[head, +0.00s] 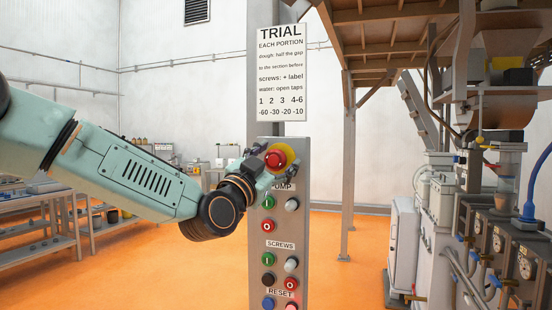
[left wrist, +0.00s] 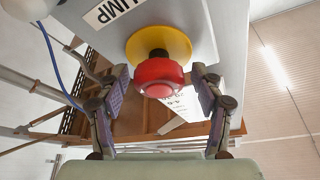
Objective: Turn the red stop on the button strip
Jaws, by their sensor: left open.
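The red stop (head: 275,158) is a mushroom button on a yellow disc near the top of the grey button strip (head: 280,222). In the left wrist view the red stop (left wrist: 158,77) sits between the fingers, below its yellow collar. My left gripper (head: 275,166) comes in from the left in the head view, with its fingers around the red stop. The left wrist view shows my left gripper (left wrist: 160,85) open, one finger on each side. A gap shows at the left finger; the right fingertip is close to the red cap, and contact is unclear. My right gripper is not in view.
Below the stop are green (head: 268,202), white, red and black buttons with PUMP, SCREWS and RESET labels. A TRIAL sign (head: 281,72) hangs above. Benches (head: 40,240) stand at left, machinery with gauges (head: 500,240) at right. Orange floor lies open between.

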